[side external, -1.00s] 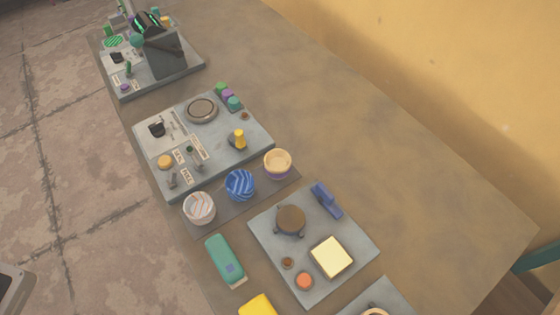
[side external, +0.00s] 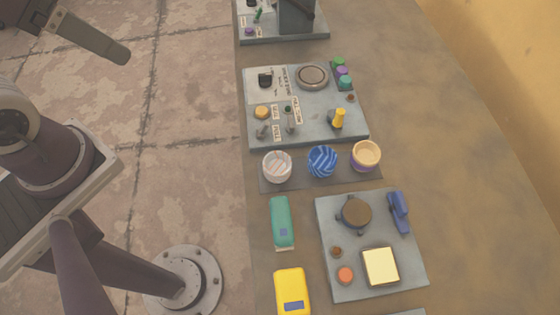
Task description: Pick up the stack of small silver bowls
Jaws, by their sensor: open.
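A row of three small round bowls or bowl stacks sits on a dark mat (side external: 268,188) in the side external view. The leftmost is a pale silver-white bowl (side external: 277,166) with reddish stripes; I cannot tell how many are nested in it. Beside it are a blue striped bowl (side external: 322,161) and a cream-and-orange bowl (side external: 366,156). What looks like one grey finger of my gripper (side external: 95,40) shows at the top left, over the floor and well away from the bowls. It is empty as far as it shows; the rest is cut off by the frame.
A control panel (side external: 290,133) with knobs and levers stands behind the bowls. In front are a teal box (side external: 282,222), a yellow box (side external: 292,291) and a grey plate (side external: 340,275) with a round brown part and a cream square. The table's right side (side external: 450,150) is clear.

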